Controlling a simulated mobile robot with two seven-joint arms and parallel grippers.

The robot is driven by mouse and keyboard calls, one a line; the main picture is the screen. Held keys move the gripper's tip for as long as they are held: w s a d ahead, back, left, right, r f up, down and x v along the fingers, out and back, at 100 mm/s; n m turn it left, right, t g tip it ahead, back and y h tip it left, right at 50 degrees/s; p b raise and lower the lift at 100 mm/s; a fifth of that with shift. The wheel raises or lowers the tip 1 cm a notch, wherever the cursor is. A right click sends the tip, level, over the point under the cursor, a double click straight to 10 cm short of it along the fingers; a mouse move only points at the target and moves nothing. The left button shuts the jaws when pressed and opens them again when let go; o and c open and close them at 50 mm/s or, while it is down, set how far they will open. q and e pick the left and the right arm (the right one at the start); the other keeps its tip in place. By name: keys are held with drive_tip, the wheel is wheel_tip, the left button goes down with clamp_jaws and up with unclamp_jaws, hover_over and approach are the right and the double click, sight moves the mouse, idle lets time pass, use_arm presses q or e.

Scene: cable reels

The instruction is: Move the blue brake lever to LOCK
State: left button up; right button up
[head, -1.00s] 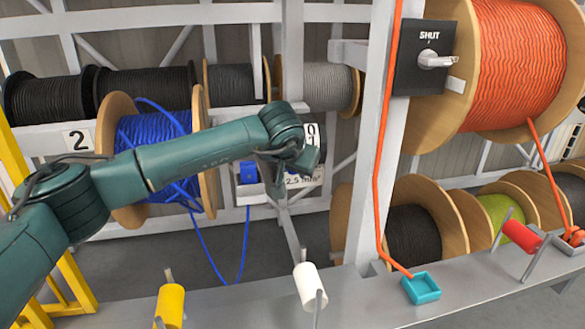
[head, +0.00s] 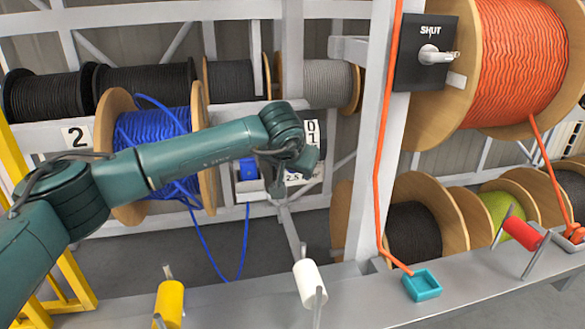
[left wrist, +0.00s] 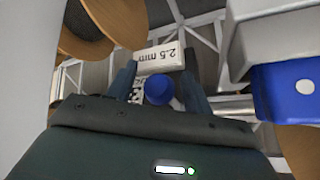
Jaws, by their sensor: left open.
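My left gripper (head: 278,185) reaches in from the left and points down in front of the rack, beside the blue cable reel (head: 155,130). In the left wrist view the left gripper (left wrist: 158,76) is open, with one finger on each side of a round blue knob (left wrist: 158,90). The knob looks like the end of the blue brake lever; its shaft is hidden, and I cannot tell whether the fingers touch it. White plates with lettering lie behind it, one reading 2.5 mm (left wrist: 160,56); no LOCK mark is readable. My right gripper is not in view.
A blue block with a white dot (left wrist: 290,88) is close on the right in the wrist view. A black SHUT switch plate (head: 422,75) and an orange reel (head: 520,65) are at upper right. White (head: 309,283) and yellow (head: 169,304) rollers line the front rail.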

use_arm(q)
drive_tip(key=v, duration=1.3)
drive_tip(key=shift+r, duration=0.1)
drive_tip(key=shift+c, duration=0.2)
